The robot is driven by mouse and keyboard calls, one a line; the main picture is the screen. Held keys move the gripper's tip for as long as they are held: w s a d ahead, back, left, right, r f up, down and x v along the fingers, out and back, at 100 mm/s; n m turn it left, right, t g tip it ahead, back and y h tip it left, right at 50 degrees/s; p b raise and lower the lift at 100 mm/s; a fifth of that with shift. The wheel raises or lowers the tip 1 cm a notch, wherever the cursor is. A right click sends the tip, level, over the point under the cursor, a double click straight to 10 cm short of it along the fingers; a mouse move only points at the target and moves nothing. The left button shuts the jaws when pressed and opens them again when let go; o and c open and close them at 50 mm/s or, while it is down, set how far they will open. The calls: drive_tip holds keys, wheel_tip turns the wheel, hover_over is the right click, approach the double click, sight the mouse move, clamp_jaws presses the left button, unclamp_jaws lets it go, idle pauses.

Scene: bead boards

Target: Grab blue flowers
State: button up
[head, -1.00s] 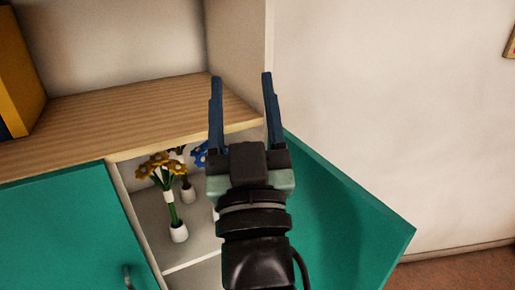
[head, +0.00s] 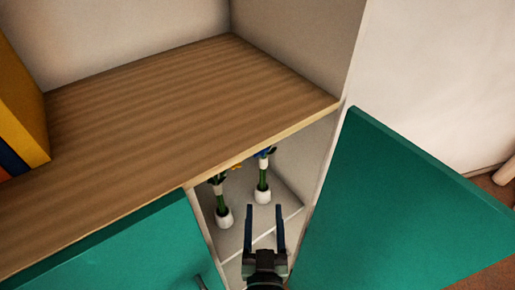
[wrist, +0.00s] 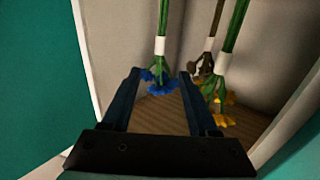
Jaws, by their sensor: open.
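The blue flowers (head: 265,153) stand upright inside the open cabinet compartment, on a green stem in a white base (head: 262,196). Their tops are partly hidden by the wooden shelf edge in the head view. In the wrist view the scene looks upside down, and the blue flowers (wrist: 160,83) appear between the two fingers, near the tips. My gripper (head: 265,207) is open and empty at the compartment opening, its fingers pointing in toward the blue flowers' base. I cannot tell how deep the gap to the stem is.
Yellow flowers (head: 217,180) stand left of the blue ones, and show in the wrist view beside a brown flower (wrist: 203,66). An open teal door (head: 410,190) is at right, a closed teal door (head: 120,250) at left. The wooden shelf (head: 170,110) overhangs the compartment.

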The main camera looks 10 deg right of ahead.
drive_tip(key=p, duration=0.1)
approach(263, 163)
drive_tip(key=w, duration=0.2)
drive_tip(key=shift+d+x, duration=0.15)
drive_tip(key=shift+x, duration=1.55)
drive_tip(key=shift+d+x, duration=0.15)
drive_tip(key=shift+x, duration=1.55)
drive_tip(key=shift+s, duration=0.1)
clamp_jaws()
